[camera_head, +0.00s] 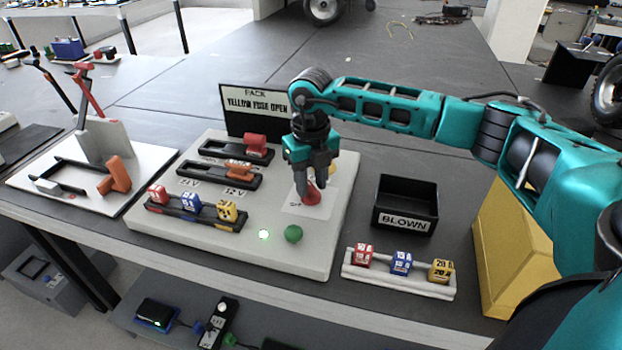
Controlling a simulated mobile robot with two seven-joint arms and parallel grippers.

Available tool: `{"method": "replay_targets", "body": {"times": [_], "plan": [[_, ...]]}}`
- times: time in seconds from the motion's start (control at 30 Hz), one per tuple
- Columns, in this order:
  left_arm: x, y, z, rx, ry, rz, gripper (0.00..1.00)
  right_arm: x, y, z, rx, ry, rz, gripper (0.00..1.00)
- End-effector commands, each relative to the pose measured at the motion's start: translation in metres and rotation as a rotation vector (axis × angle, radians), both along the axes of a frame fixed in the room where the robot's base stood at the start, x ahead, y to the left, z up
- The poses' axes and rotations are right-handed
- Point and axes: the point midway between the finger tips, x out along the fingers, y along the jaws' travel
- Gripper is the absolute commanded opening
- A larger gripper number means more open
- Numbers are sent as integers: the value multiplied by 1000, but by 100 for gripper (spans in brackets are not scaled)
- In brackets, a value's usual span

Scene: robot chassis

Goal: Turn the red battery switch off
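The red battery switch (311,195) is a round red knob on a white plate (322,208) at the right side of the light grey panel (285,262). My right gripper (311,183) points down over it, with its dark fingers at the knob. The fingers and hand hide the knob's upper part. I cannot tell whether the fingers grip the knob or only stand around it. The knob's turn position is not clear. My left gripper is not in view.
A sign (245,103) reads "YELLOW FUSE OPEN". A black "BLOWN" bin (405,195) and a spare fuse tray (398,281) stand to the right.

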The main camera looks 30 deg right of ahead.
Motion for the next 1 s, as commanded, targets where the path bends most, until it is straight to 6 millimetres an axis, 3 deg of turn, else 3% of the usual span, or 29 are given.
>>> {"method": "replay_targets", "body": {"times": [0.37, 0.77, 1.0], "plan": [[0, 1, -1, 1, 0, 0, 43, 0, 0, 0, 1, 0, 0, 0], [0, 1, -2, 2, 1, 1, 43, 0, 0, 1, 1, 0, 26, 0], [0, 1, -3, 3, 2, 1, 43, 1, 0, 0, 0, -1, 147, 0]]}}
